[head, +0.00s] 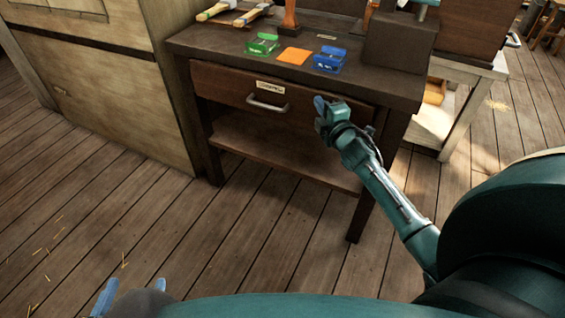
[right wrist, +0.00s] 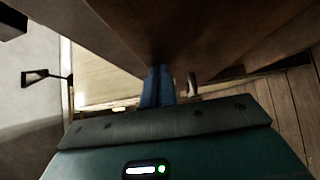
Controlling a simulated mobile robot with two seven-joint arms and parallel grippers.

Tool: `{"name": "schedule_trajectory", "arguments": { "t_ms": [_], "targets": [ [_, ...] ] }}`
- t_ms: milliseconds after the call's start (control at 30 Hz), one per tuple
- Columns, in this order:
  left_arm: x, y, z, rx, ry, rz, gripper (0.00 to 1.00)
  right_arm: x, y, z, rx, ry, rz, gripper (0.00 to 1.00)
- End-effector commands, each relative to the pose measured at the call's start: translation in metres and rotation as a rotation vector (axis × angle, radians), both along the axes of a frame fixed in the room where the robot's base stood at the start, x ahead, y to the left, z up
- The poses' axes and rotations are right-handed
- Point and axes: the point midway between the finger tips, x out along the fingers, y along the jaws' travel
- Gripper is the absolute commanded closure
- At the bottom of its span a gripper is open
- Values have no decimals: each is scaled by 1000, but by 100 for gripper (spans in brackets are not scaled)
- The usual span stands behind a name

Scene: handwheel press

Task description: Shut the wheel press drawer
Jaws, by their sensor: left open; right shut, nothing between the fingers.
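The drawer (head: 225,86) is in the dark wooden bench, with a metal bar handle (head: 267,104) and a pale label on its front. The front looks close to the bench face; I cannot tell whether a small gap is left. My right gripper (head: 320,104) is shut and empty at the right part of the drawer front, right of the handle. In the right wrist view its blue fingers (right wrist: 157,86) are together, tips against or very near dark wood; contact is unclear. My left gripper (head: 132,290) is open and empty at the bottom left, far from the drawer.
A pale cabinet (head: 110,90) stands close on the left. Floor in front is clear.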

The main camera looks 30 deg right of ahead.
Motion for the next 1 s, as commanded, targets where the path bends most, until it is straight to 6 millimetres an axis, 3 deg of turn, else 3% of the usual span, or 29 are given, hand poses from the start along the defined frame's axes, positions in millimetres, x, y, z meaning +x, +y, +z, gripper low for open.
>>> {"name": "schedule_trajectory", "arguments": {
  "t_ms": [300, 1000],
  "targets": [
    [-1, 0, -3, 3, 1, -2, 39, 10, -13, 0, 0, 0, -1, 100],
    [-2, -1, -4, 9, 6, -12, 39, 11, -17, 3, -2, -2, -7, 100]
  ]
}}
